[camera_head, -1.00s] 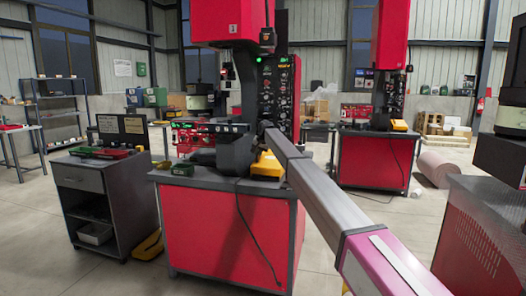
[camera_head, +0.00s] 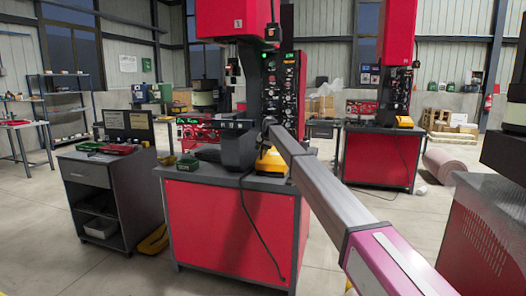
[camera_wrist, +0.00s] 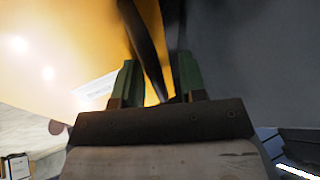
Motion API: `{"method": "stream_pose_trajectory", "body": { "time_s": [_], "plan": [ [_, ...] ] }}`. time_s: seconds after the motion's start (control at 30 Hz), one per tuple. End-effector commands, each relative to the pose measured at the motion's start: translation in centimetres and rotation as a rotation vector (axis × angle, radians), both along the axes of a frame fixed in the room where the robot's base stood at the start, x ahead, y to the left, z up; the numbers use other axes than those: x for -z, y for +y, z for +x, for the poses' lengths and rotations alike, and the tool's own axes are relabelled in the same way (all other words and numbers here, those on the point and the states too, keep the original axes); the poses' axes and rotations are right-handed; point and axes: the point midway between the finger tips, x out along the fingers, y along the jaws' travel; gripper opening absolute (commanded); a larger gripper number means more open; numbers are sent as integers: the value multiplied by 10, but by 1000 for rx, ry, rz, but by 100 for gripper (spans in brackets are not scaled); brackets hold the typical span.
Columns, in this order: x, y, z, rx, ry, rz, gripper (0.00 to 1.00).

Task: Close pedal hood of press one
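Press one (camera_head: 222,20) is the red press with a "1" on its head, standing on a red cabinet (camera_head: 225,228). A yellow hood-like part (camera_head: 272,161) sits on its grey top, partly hidden by my arm. In the wrist view a large yellow surface (camera_wrist: 75,40), probably the same part, fills the upper left, close ahead of my gripper (camera_wrist: 157,82). My gripper's two green fingers stand apart. A dark strip runs between them, and I cannot tell whether they touch it. Whether the hood is up or down is not clear. The fingertips cannot be made out in the head view.
A black cable (camera_head: 252,220) hangs down the cabinet front. A second red press (camera_head: 383,155) stands behind right.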

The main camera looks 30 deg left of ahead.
Motion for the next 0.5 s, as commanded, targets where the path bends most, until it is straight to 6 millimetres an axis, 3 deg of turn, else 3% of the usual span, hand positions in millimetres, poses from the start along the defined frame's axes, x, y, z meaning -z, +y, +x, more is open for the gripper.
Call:
{"method": "stream_pose_trajectory", "body": {
  "time_s": [0.27, 0.5],
  "plan": [
    [-19, -10, -6, 1, 0, 1, 38],
    [-56, -28, -19, 0, -1, 1, 38]
  ]
}}
